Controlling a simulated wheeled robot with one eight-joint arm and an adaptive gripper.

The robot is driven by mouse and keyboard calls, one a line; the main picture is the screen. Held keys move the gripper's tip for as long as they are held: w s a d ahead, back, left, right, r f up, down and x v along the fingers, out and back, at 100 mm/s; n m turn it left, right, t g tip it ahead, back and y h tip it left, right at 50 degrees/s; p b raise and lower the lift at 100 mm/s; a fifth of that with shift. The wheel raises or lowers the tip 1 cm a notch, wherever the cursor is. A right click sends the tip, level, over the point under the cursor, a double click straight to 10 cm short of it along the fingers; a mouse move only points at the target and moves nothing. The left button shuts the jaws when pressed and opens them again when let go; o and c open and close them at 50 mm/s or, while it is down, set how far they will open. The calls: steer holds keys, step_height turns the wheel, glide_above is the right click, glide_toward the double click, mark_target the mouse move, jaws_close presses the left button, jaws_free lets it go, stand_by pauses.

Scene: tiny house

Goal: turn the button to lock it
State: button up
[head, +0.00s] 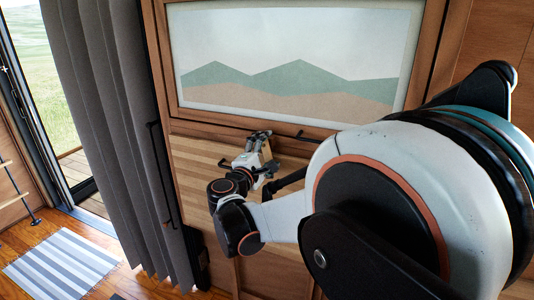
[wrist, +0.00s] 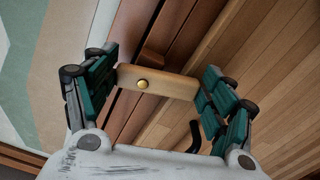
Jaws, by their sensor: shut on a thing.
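The button is a light wooden bar with a brass screw (wrist: 155,76), in the wrist view. It lies across the seam between the dark wooden frame and the slatted panel. My gripper (wrist: 158,82) is shut on it, with one green-padded finger at each end of the bar. In the head view my gripper (head: 262,146) is at the lower edge of the framed landscape picture (head: 290,60). The button is too small and too covered by my gripper to make out there.
A black hook-like handle (wrist: 195,136) stands close to the right finger in the wrist view. A grey curtain (head: 110,120) hangs at the left beside an open doorway. A striped rug (head: 62,264) lies on the wooden floor at lower left.

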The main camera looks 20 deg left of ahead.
steer(key=shift+a+f+m, duration=0.15)
steer(key=shift+m, duration=1.35)
steer(key=o, duration=1)
steer(key=shift+o, duration=0.2)
steer(key=s+a, duration=0.1)
steer(key=s, duration=1.1)
